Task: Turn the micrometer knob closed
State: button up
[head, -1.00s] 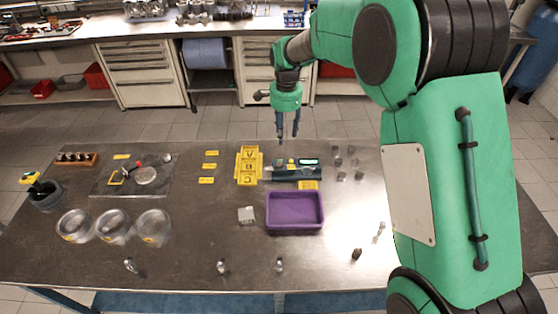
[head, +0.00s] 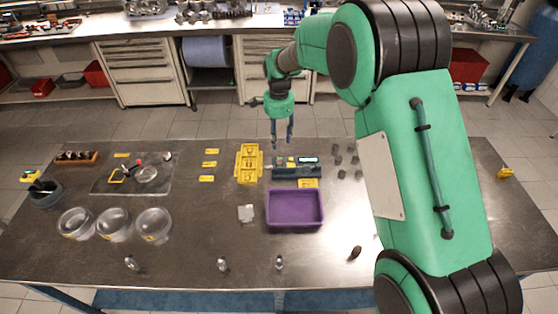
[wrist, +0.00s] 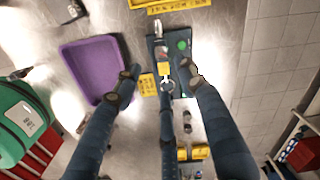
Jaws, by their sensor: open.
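The micrometer stand, a dark blue-grey block (head: 296,171) with a small display, lies right of the yellow holder on the bench. In the wrist view the dark stand (wrist: 157,46) shows a green spot, a silver part at its upper end and a yellow piece between my fingers. I cannot make out which part is the knob; my fingers may hide it. My gripper (head: 282,141) points down above the back edge of the stand, apart from it. In the wrist view my gripper (wrist: 163,76) has its fingers spread, with nothing held.
A purple tray (head: 295,226) sits just in front of the stand. The yellow holder (head: 240,166) stands close on its left. Small dark parts (head: 337,160) lie to its right. Glass jars (head: 114,238) stand at the left. The bench front centre is mostly clear.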

aim_at(279, 162)
notch_tip(279, 162, down, 12)
jog(key=shift+f+b, duration=0.25)
jog(key=shift+b, duration=0.2)
jog(key=shift+c, duration=0.5)
